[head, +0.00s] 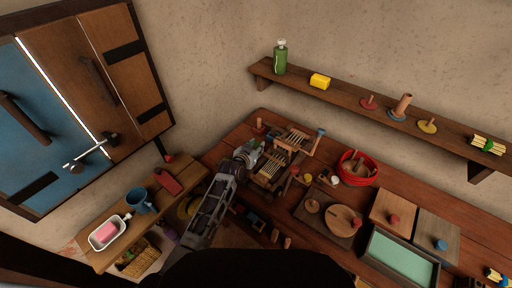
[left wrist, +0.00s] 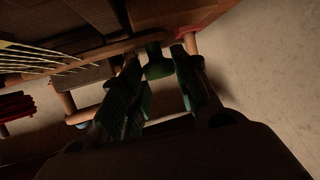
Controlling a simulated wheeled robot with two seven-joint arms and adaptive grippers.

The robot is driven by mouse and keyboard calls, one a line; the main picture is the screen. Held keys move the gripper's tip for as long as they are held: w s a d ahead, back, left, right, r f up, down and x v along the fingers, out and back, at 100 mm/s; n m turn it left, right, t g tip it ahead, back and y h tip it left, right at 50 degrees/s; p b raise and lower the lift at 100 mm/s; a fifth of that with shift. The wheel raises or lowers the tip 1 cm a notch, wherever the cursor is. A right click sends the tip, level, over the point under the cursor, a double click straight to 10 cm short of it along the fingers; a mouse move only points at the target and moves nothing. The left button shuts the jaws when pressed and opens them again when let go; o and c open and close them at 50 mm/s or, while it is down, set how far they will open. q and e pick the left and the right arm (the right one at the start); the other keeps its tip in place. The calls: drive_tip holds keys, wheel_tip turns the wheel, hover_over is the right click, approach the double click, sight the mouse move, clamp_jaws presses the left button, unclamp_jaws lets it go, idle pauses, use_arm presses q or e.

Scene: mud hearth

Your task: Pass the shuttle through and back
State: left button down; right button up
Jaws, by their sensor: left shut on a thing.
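A small wooden loom (head: 285,155) with pale threads stands on the table; its threads also show at the left of the left wrist view (left wrist: 50,58). My left gripper (head: 257,153) is at the loom's left side, close to its frame. In the left wrist view, its fingers (left wrist: 160,75) are shut on a green piece (left wrist: 158,62), which seems to be the shuttle. Its far end is hidden, so I cannot tell how far it reaches between the threads. My right gripper is not in view.
A shelf (head: 350,97) with small items runs along the wall. A side bench (head: 110,250) holds a blue mug (head: 140,201).

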use_arm(q)
drive_tip(key=shift+w+a, duration=0.1)
drive_tip(key=shift+a, duration=0.1)
drive_tip(key=c, duration=1.1)
unclamp_jaws()
drive_tip(key=shift+d, duration=0.1)
drive_tip(key=shift+o, duration=0.2)
drive_tip(key=v, duration=1.2)
drive_tip(key=shift+c, duration=0.3)
